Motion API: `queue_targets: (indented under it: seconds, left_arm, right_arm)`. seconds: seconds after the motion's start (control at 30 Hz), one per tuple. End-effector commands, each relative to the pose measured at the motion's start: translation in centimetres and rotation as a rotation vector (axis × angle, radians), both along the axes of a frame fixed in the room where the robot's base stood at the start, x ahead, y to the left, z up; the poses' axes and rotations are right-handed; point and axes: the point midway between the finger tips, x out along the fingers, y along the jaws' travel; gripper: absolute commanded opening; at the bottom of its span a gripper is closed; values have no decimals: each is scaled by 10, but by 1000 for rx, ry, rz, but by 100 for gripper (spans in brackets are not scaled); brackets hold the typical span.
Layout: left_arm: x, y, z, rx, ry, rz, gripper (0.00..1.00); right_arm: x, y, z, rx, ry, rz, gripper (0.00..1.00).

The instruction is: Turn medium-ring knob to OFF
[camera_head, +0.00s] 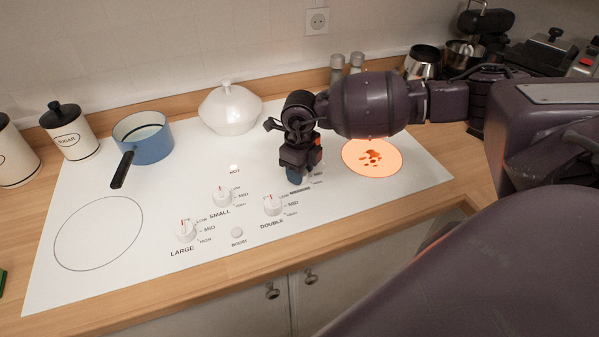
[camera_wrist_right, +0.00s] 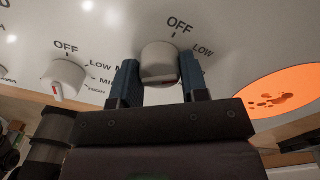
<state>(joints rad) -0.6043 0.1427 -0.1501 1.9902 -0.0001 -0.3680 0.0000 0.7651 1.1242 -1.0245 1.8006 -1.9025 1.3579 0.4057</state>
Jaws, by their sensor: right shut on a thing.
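My right gripper (camera_head: 295,178) reaches down onto the white cooktop (camera_head: 120,180) at the medium-ring knob. In the wrist view its two blue fingers (camera_wrist_right: 160,80) are shut on the sides of the white medium-ring knob (camera_wrist_right: 160,60). OFF is printed above this knob and LOW to its upper right. A dark red mark shows low on the knob, but its exact pointing is hard to tell. In the head view the gripper hides most of the knob. The ring (camera_head: 372,157) to its right glows orange with dark red spots. My left gripper is not in view.
The double knob (camera_head: 272,206), small knob (camera_head: 222,195) and large knob (camera_head: 185,231) stand nearby. A blue pan (camera_head: 148,146) and a white lidded pot (camera_head: 231,112) stand on the cooktop. Jars (camera_head: 70,138) are at the left. The front left cooktop is clear.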

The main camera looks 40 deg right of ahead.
Motion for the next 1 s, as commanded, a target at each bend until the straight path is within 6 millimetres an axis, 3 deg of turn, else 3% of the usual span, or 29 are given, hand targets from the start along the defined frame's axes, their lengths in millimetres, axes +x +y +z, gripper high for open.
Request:
queue_targets:
  seconds: [0.7,1.0]
  left_arm:
    - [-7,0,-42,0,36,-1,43]
    - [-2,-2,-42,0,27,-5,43]
  right_arm:
    - [1,0,-1,0,0,664,17]
    - [1,0,0,-1,-4,854,17]
